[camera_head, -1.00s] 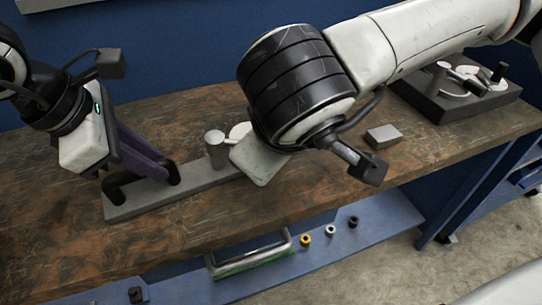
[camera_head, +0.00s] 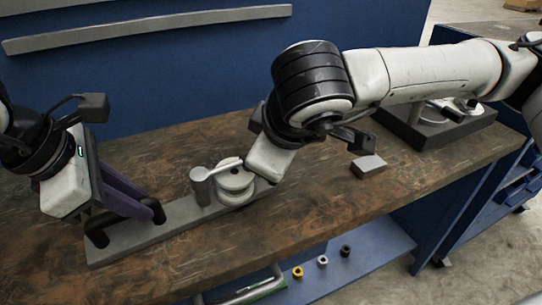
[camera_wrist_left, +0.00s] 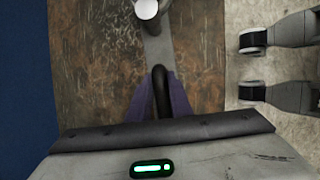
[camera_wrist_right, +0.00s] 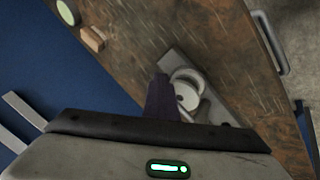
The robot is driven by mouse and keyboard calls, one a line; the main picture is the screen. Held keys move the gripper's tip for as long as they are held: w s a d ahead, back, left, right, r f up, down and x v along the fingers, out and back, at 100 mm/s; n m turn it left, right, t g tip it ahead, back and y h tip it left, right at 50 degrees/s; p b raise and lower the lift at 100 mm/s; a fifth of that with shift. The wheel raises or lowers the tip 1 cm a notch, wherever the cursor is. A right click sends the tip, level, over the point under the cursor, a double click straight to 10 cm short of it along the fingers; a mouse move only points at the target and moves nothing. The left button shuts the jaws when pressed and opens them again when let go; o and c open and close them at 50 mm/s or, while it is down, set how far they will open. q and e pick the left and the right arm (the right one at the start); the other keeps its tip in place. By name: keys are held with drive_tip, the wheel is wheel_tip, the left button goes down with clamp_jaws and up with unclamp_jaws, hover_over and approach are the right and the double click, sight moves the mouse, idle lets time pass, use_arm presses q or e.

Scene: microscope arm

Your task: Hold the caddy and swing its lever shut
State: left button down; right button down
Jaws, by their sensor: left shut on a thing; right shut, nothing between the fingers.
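The caddy is a long grey bar (camera_head: 165,230) lying on the workbench, with a black handle (camera_head: 97,230) at its left end. A grey post (camera_head: 201,188) and a round pale disc (camera_head: 237,186) stand towards its right end. The lever (camera_head: 222,167) runs from the post top over the disc. My left gripper (camera_head: 152,212) is shut on the black handle, which shows between its purple fingers in the left wrist view (camera_wrist_left: 162,88). My right gripper (camera_wrist_right: 162,82) is shut and empty, close beside the disc (camera_wrist_right: 188,88); whether it touches is unclear. Its fingers are hidden in the head view.
A small grey block (camera_head: 369,167) lies on the bench right of my right wrist. A dark base (camera_head: 437,133) with metal fittings stands at the back right. Several small rings, including a yellow one (camera_head: 297,272), sit on the lower blue shelf. The bench front is clear.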

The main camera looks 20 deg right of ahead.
use_arm(q)
drive_tip(key=shift+s+d, duration=0.1)
use_arm(e)
drive_tip(key=shift+w+d, duration=0.1)
drive_tip(key=shift+w, duration=0.05)
drive_tip(key=s+d+r, duration=0.4)
drive_tip(key=s+r, duration=0.4)
drive_tip(key=s, duration=0.1)
drive_tip(key=shift+r, duration=0.2)
idle(0.3)
use_arm(q)
drive_tip(key=c, duration=1.5)
unclamp_jaws()
drive_tip(key=shift+c, duration=0.2)
use_arm(e)
drive_tip(key=shift+a, duration=0.1)
